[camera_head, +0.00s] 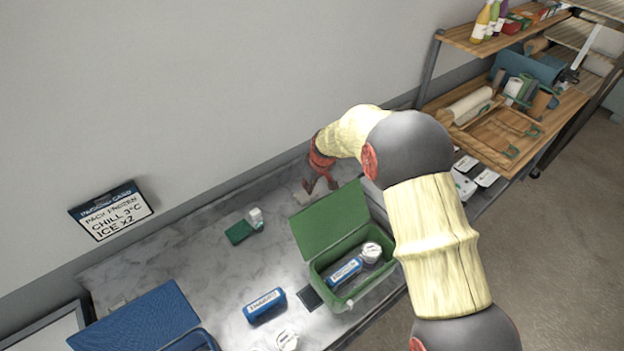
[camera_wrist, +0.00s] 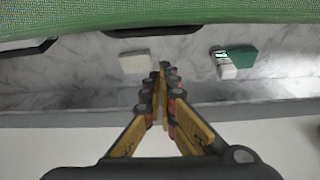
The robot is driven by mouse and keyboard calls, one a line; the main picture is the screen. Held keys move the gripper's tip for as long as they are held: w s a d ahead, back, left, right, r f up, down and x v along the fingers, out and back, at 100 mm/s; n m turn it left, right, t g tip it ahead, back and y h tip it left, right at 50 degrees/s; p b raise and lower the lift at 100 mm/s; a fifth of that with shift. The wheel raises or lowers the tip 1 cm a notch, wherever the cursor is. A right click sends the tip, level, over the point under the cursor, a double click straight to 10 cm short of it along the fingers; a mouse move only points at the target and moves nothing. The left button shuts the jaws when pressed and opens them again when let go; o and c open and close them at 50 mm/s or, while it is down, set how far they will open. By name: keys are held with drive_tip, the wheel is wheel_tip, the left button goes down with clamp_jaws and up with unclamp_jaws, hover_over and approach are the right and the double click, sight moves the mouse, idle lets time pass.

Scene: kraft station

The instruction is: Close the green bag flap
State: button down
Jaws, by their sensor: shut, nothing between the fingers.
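The green bag (camera_head: 316,278) stands open on the counter. Its green flap (camera_head: 331,220) is raised and leans up on the wall side of the opening; in the wrist view the flap (camera_wrist: 160,15) crosses the top of the picture. A blue pack (camera_head: 344,271) and a white-lidded tub (camera_head: 371,251) sit inside the bag. My gripper (camera_head: 322,186) is behind the flap, between it and the wall. In the wrist view my gripper's fingers (camera_wrist: 162,68) are together and empty, a little apart from the flap in the picture. Contact cannot be told.
A blue bag (camera_head: 135,322) with a raised lid stands at lower left. A blue pack (camera_head: 264,306) and a white tub (camera_head: 287,340) lie on the counter (camera_head: 200,275). A green and white item (camera_head: 240,231) lies near the wall. A loaded wooden shelf (camera_head: 500,150) stands right.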

drive_tip(key=s+d, duration=0.1)
drive_tip(key=s+p, duration=0.1)
drive_tip(key=shift+s+d+f, duration=0.1)
drive_tip(key=shift+s+d, duration=0.25)
drive_tip(key=shift+s, duration=0.05)
drive_tip(key=shift+s+d+b, duration=0.1)
drive_tip(key=shift+s+b, duration=0.05)
drive_tip(key=shift+b, duration=0.7)
drive_tip(key=shift+s+d+r+t+b, duration=0.15)
drive_tip(key=shift+r+t+b, duration=0.15)
drive_tip(key=shift+b, duration=0.2)
